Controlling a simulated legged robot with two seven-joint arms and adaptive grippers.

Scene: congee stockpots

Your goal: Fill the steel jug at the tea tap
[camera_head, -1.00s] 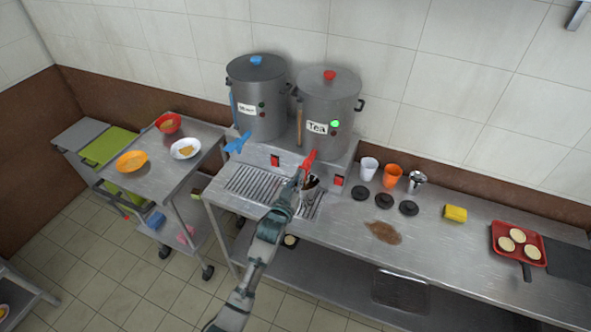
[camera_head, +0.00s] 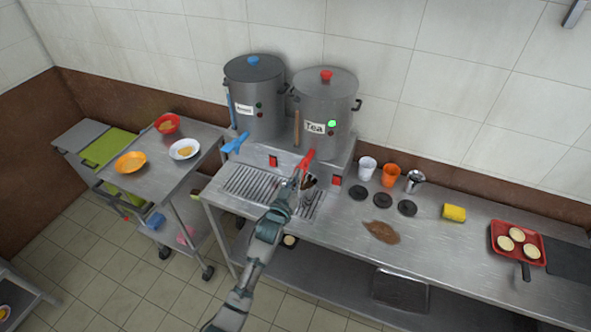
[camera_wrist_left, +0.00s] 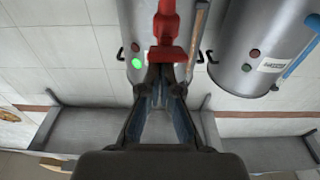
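The tea urn (camera_head: 322,105) stands at the back of the counter, labelled Tea, with a green light lit. Its red tap (camera_head: 307,160) points forward, and it also shows in the left wrist view (camera_wrist_left: 169,30). My left gripper (camera_head: 296,177) is at the tap's front end. In the wrist view its fingers (camera_wrist_left: 166,72) converge at the red handle and look shut on it; the tips are partly hidden. A shiny steel vessel with a dark inside, apparently the jug (camera_head: 309,190), stands below the tap on the drip grate, partly hidden by my gripper. My right gripper is not in view.
A second urn (camera_head: 256,100) with a blue tap (camera_head: 236,143) stands left. White (camera_head: 367,168), orange (camera_head: 391,174) and steel (camera_head: 414,181) cups stand right, near black discs. A brown patch (camera_head: 381,232), yellow sponge (camera_head: 454,213) and red tray (camera_head: 497,232) lie along the counter.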

